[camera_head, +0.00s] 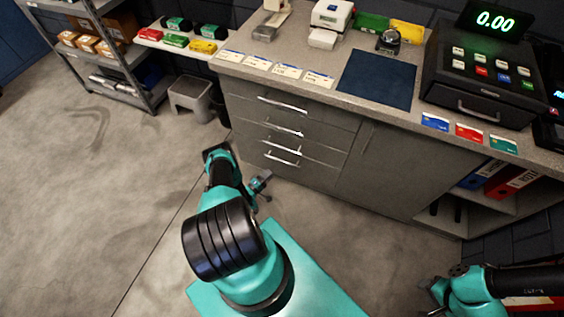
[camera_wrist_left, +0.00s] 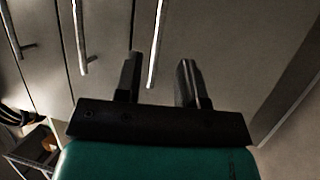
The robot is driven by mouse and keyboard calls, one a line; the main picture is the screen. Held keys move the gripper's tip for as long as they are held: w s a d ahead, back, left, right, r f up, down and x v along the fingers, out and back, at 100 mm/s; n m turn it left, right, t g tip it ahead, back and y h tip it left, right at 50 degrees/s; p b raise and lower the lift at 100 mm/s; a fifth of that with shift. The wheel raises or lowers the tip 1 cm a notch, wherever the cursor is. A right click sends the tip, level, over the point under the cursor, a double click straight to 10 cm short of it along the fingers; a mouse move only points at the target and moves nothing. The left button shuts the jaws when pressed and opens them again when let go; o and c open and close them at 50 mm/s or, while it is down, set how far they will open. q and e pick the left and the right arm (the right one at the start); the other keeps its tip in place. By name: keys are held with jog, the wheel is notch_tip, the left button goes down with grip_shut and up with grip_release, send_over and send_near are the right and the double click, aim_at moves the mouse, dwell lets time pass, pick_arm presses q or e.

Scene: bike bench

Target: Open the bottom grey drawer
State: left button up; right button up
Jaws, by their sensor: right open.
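The grey bench cabinet holds a stack of drawers with silver bar handles. The bottom grey drawer (camera_head: 306,174) is lowest, with its handle (camera_head: 281,158) near its upper part; its front looks flush with the cabinet. My left gripper (camera_head: 262,182) is low in front of the drawers. In the left wrist view, the left gripper (camera_wrist_left: 160,70) is open and empty. The bottom drawer's handle (camera_wrist_left: 156,45) shows in line with the gap between the fingers, lengthwise to them; I cannot tell whether they touch it. My right gripper (camera_head: 436,292) is at the lower right, open, away from the drawers.
Open cubbies with binders (camera_head: 510,180) are at the cabinet's right. A grey step stool (camera_head: 190,98) and a shelf rack (camera_head: 110,60) stand to the left. The countertop carries a blue mat (camera_head: 377,78) and a cash register (camera_head: 482,75).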

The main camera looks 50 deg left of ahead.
pick_arm(q)
jog(key=w, duration=0.3)
jog(key=w+r, duration=0.1)
jog(key=w, duration=0.2)
jog(key=w+r, duration=0.1)
jog(key=w, duration=0.3)
grip_shut()
dwell(0.4)
